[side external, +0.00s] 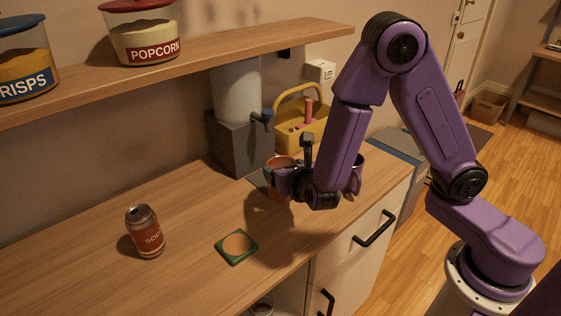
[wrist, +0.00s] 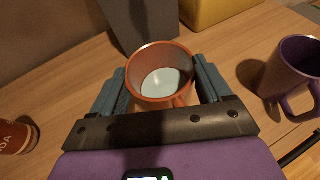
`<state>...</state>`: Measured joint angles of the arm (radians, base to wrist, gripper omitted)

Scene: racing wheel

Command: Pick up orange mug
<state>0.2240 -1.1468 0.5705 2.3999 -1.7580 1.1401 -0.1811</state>
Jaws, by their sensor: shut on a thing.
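The orange mug (wrist: 160,75) stands upright between the two teal fingers of my gripper (wrist: 160,90) in the wrist view. Its inside is pale and looks empty. In the side external view the orange mug (side external: 282,164) is partly hidden by my gripper (side external: 284,180), which is shut on it in front of the grey dispenser. I cannot tell whether the mug touches the counter.
A purple mug (wrist: 294,72) stands to the right. A soda can (side external: 145,232) and a green coaster (side external: 237,246) are on the counter. The grey dispenser (side external: 238,140) and yellow caddy (side external: 318,130) stand behind. A shelf (side external: 240,50) with jars hangs above. The counter's front left is clear.

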